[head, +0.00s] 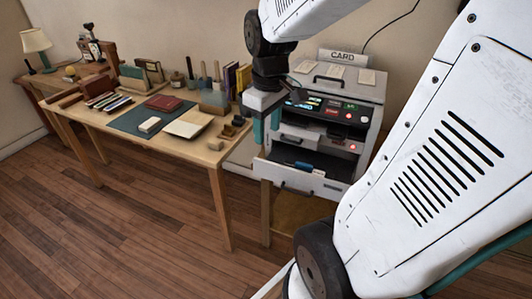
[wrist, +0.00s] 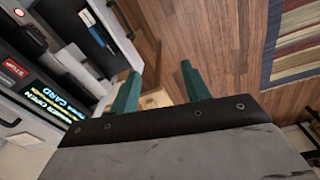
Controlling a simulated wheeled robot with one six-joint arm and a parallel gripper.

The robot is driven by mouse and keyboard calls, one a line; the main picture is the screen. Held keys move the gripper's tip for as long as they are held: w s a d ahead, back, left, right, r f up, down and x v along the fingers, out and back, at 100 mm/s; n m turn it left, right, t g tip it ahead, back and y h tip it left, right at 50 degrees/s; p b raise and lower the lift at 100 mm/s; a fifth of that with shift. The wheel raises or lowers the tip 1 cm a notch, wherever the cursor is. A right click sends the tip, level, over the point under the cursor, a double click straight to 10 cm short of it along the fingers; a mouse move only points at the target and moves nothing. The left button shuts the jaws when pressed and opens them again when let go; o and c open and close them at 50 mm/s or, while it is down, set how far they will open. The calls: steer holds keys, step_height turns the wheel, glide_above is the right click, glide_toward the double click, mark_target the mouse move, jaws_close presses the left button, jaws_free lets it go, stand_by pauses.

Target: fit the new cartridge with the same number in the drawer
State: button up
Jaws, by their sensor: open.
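The grey card machine (head: 340,88), with a sign reading CARD on top, stands right of the desk. Its lower drawer (head: 303,179) is pulled out. A small blue and dark piece (head: 302,166), perhaps a cartridge, lies in the drawer; no number is readable. In the wrist view the drawer (wrist: 122,40) is at the upper left, with a dark blue-edged piece (wrist: 93,27) in it. My gripper (head: 266,125) hangs in front of the machine, above and left of the drawer. Its teal fingers are apart and empty in the wrist view (wrist: 160,70).
The wooden desk (head: 225,185) at left holds a dark mat (head: 125,122), books, a small white block (head: 150,124) and several small blocks near its right end. The machine shows a lit screen (wrist: 45,95) and red lights. Wood floor (head: 120,220) is clear in front.

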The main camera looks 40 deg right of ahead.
steer(key=s+a+r+m, duration=0.2)
steer(key=s+a+r, duration=0.2)
steer(key=s+a, duration=0.7)
steer(key=shift+r+t, duration=0.15)
steer(key=shift+t, duration=0.15)
steer(key=shift+w+a, duration=0.1)
stand_by(0.5)
